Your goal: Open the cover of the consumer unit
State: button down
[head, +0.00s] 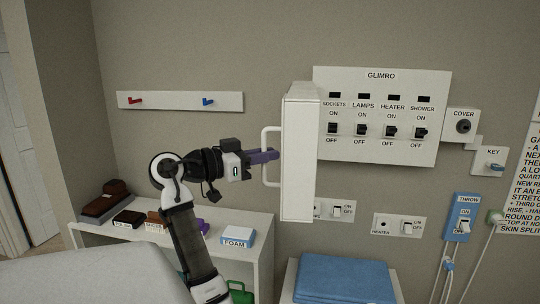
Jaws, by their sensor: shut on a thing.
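The consumer unit (381,146) is a white wall panel marked GLIMRO. Its row of labelled switches, sockets, lamps, heater and shower, is exposed. Its white cover (301,160) stands out from the wall at the panel's left side, seen nearly edge on, and hides the panel's left edge. A white bar handle (266,131) is on the cover's left face. My gripper (265,156), with purple fingers, reaches it from the left and is shut on the handle. The fingertips are partly hidden at the bar.
A low white shelf (262,255) with small labelled boxes, including a FOAM box (237,237), stands below my arm. A blue-topped box (340,281) is below the cover. A hook rail (180,101) is on the wall at left; a key switch (489,161) is at right.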

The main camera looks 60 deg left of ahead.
jog(key=shift+s+a, duration=0.2)
jog(key=shift+a, duration=0.2)
jog(key=c, duration=1.6)
grip_release()
jog(key=shift+c, duration=0.2)
jog(key=s+a+b, duration=0.1)
jog(key=s+b, duration=0.2)
jog(key=s, duration=1)
jog(key=shift+s+a, duration=0.35)
jog(key=shift+a, duration=0.05)
